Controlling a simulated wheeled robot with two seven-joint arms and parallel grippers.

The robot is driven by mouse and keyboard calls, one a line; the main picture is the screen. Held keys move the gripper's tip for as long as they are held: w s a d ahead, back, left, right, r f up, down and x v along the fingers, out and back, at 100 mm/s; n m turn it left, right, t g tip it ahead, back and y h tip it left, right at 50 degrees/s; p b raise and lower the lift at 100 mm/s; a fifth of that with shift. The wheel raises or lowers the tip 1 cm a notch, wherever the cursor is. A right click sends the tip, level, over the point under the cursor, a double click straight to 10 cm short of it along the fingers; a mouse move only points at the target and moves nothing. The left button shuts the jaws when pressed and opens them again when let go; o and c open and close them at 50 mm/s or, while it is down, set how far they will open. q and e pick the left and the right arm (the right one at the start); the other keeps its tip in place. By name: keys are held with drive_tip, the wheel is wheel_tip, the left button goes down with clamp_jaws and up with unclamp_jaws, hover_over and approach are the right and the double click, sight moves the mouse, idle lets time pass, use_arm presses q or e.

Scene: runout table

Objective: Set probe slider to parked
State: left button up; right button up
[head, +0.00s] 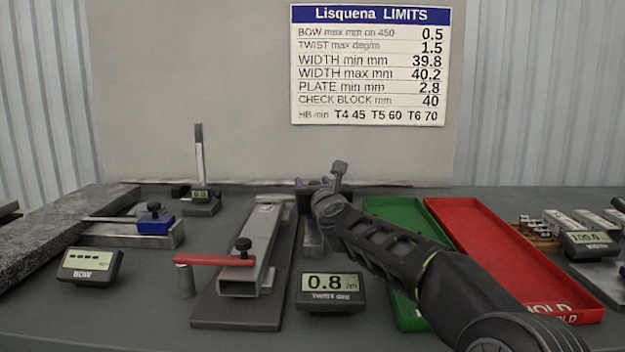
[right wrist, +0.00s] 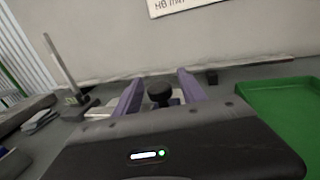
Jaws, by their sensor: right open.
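My right gripper (head: 316,184) is at the back middle of the table, mostly hidden behind its own wrist in the head view. In the right wrist view its two purple fingers (right wrist: 160,92) are apart, with a black round knob (right wrist: 160,94) between them in the picture. I cannot tell whether they touch it. A blue slider block (head: 155,223) with a black knob and a thin rod sits on a metal rail at the left. My left gripper is not in view.
A square metal tube (head: 257,243) with a red clamp arm (head: 214,259) lies front centre, beside a display reading 0.8 (head: 330,291). A BOW display (head: 90,266) stands left. Green (head: 408,316) and red (head: 520,262) trays lie right, under my arm. An upright gauge (head: 199,160) stands behind.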

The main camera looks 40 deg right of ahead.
drive_tip(key=shift+w+d, duration=0.3)
drive_tip(key=shift+w, duration=0.2)
clamp_jaws()
idle(1.2)
